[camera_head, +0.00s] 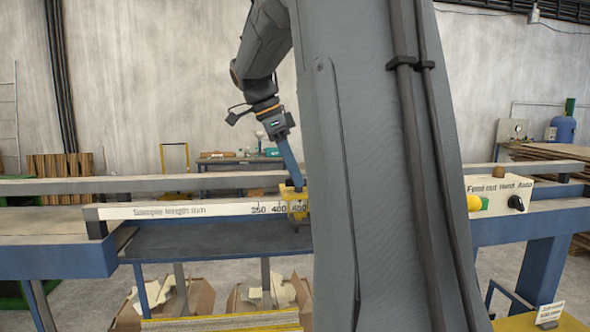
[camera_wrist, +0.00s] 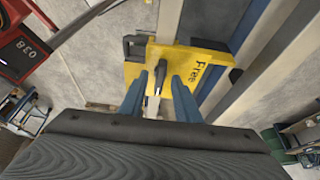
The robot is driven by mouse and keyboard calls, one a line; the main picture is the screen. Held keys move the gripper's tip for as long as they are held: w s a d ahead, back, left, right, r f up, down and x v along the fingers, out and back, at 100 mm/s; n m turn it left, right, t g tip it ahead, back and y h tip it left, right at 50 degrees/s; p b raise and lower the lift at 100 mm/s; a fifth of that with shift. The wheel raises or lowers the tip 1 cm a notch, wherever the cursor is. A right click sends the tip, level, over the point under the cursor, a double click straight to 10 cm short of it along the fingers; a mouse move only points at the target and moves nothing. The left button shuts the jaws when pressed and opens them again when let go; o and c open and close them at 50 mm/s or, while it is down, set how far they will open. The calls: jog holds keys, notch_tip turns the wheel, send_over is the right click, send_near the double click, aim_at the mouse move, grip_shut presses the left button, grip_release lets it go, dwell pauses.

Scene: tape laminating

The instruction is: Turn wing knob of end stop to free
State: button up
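The yellow end stop (camera_wrist: 189,62) sits on the rail in the wrist view, with the word "Free" on its right part. A narrow grey wing knob (camera_wrist: 156,78) stands out from its face. My gripper (camera_wrist: 160,84) has its two blue fingers apart, one on each side of the knob, with gaps showing between. In the head view my gripper (camera_head: 296,182) points down onto the end stop (camera_head: 296,207), near the 400 and 450 marks. My arm hides what lies right of the stop, and the knob cannot be made out there.
The white scale bar (camera_head: 185,210) marked "Sample length" runs along the bench's front. A control box (camera_head: 499,196) with a yellow button, a green button and a black selector stands at the right. Cardboard boxes (camera_head: 187,302) lie below the bench.

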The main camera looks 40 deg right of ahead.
grip_shut()
jog(key=shift+n+b, duration=0.3)
jog(key=n, duration=0.1)
jog(key=n+t+b, duration=0.1)
jog(key=n+b, duration=0.1)
jog(key=shift+s+n+t+h, duration=0.25)
jog(key=shift+n+t+h, duration=0.05)
jog(key=shift+h, duration=0.1)
jog(key=n+t+b, duration=0.1)
jog(key=n, duration=0.2)
jog(key=shift+s+n+t, duration=0.15)
jog(key=shift+n+t, duration=0.15)
jog(key=n, duration=0.1)
jog(key=n+t, duration=0.1)
jog(key=n, duration=0.1)
jog(key=n+t, duration=0.1)
jog(key=n, duration=0.1)
jog(key=shift+s+d+r+y+p, duration=0.1)
jog(key=shift+s+d+y+p, duration=0.05)
jog(key=shift+s+y+p, duration=0.2)
jog(key=shift+d+n+t+y+p, duration=0.1)
jog(key=shift+n+t+y+p, duration=0.4)
jog(key=shift+n, duration=0.75)
jog(key=shift+n+t+y+p, duration=0.1)
jog(key=shift+n+y+p, duration=0.15)
jog(key=shift+n+p, duration=0.75)
jog(key=shift+n+b, duration=0.3)
jog(key=shift+n, duration=0.05)
